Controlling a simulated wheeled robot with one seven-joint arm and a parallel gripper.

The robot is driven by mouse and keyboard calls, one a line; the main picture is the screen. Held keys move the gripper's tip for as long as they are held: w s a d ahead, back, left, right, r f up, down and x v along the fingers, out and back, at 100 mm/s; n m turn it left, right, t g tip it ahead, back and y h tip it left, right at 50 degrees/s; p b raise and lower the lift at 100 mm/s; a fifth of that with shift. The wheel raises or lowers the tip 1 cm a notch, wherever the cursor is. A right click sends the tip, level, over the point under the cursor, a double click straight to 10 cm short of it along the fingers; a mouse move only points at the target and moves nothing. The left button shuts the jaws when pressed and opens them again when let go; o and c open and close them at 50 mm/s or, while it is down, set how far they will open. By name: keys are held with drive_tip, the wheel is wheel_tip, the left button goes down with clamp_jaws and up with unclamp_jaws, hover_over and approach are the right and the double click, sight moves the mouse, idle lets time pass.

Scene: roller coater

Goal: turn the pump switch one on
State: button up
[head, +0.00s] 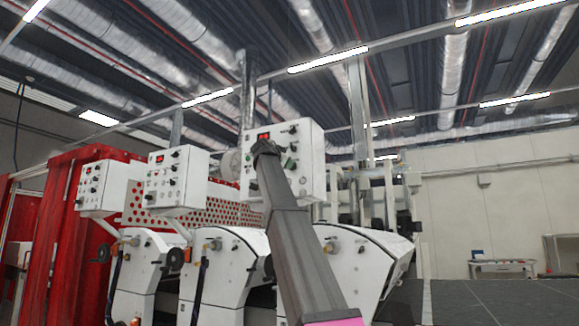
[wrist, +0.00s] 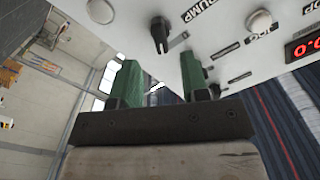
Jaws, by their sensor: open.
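A black pump switch knob (wrist: 160,35) stands out from the white control panel in the wrist view, near a "PUMP" label; I cannot read a number on it. My gripper (wrist: 160,61) is open, with two green fingers apart and nothing between them. The knob appears just beyond the fingertips, between them in the picture; I see no clear contact.
A white button (wrist: 260,22) and a red display (wrist: 303,46) are on the same panel. Two similar control boxes (head: 176,180) (head: 103,188) stand to the left on white machine units. A red perforated guard is behind them.

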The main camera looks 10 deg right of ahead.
drive_tip(key=shift+v, duration=2.2)
drive_tip(key=w+d+f+n+g+y, duration=0.1)
drive_tip(key=w+f+n+g+y, duration=0.2)
drive_tip(key=f, duration=2)
drive_tip(key=w+d+f+n+g+y, duration=0.1)
drive_tip(key=w+f+n, duration=0.3)
drive_tip(key=f, duration=1.9)
drive_tip(key=s+d+f+n+g+y, duration=0.1)
drive_tip(key=s+f, duration=0.1)
drive_tip(key=f, duration=0.8)
drive_tip(key=s+d+f+n+g+y, duration=0.1)
drive_tip(key=s+f+g, duration=0.1)
drive_tip(key=f, duration=0.9)
drive_tip(key=s+d+f+n+g+y, duration=0.1)
drive_tip(key=s+f, duration=0.2)
drive_tip(key=f, duration=0.7)
drive_tip(key=s+f+n+g+y, duration=0.3)
drive_tip(key=s+f+g, duration=0.3)
drive_tip(key=s+f, duration=2.2)
wheel_tip(320, 180, down, 4)
drive_tip(key=shift+s+d+f+g+y, duration=0.1)
drive_tip(key=shift+s+d+g+y, duration=0.25)
drive_tip(key=shift+d, duration=0.15)
